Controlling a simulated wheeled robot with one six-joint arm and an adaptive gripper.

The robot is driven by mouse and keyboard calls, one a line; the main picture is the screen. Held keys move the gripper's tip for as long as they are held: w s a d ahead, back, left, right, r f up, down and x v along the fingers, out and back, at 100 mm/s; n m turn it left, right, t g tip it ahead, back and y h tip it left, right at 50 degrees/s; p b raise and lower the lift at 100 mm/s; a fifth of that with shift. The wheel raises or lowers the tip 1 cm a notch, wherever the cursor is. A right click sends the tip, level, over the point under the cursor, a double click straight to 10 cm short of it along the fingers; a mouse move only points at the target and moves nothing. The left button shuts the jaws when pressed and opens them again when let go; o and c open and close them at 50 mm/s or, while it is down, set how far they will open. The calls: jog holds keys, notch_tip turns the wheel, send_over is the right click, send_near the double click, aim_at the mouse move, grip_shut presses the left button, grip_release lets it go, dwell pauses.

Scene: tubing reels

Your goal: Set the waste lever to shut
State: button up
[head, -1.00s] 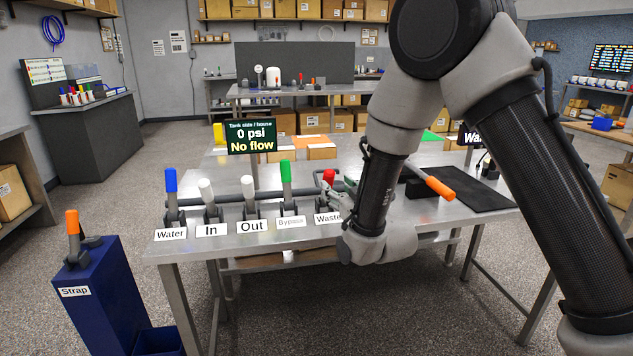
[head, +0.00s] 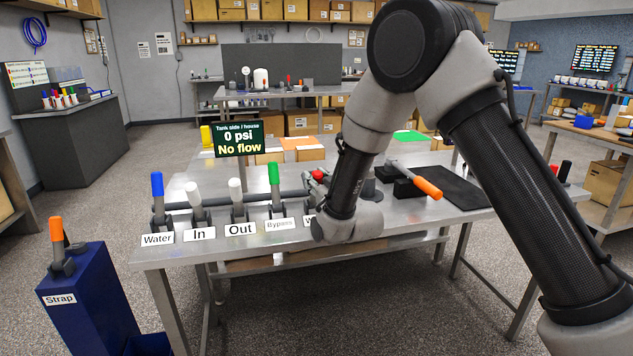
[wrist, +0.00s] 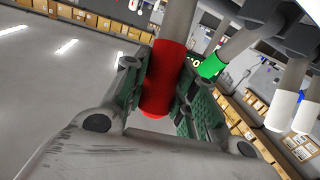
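The waste lever has a red handle (head: 318,174) and stands at the right end of the lever row on the metal table (head: 190,256). Its label is mostly hidden behind my arm in the head view. In the wrist view the red handle (wrist: 163,80) lies between the two finger pads of my gripper (wrist: 165,105), which appear closed against its sides. My gripper is mostly hidden by my arm in the head view. The lever's lower part and exact tilt are hidden there. The sign (head: 237,138) reads "0 psi" and "No flow".
Left of it stand the green bypass lever (head: 274,175), white out lever (head: 236,190), white in lever (head: 193,192) and blue water lever (head: 157,185). The bypass lever is close by. An orange-handled lever (head: 428,187) sits to the right. A blue strap post (head: 88,300) stands front left.

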grip_shut()
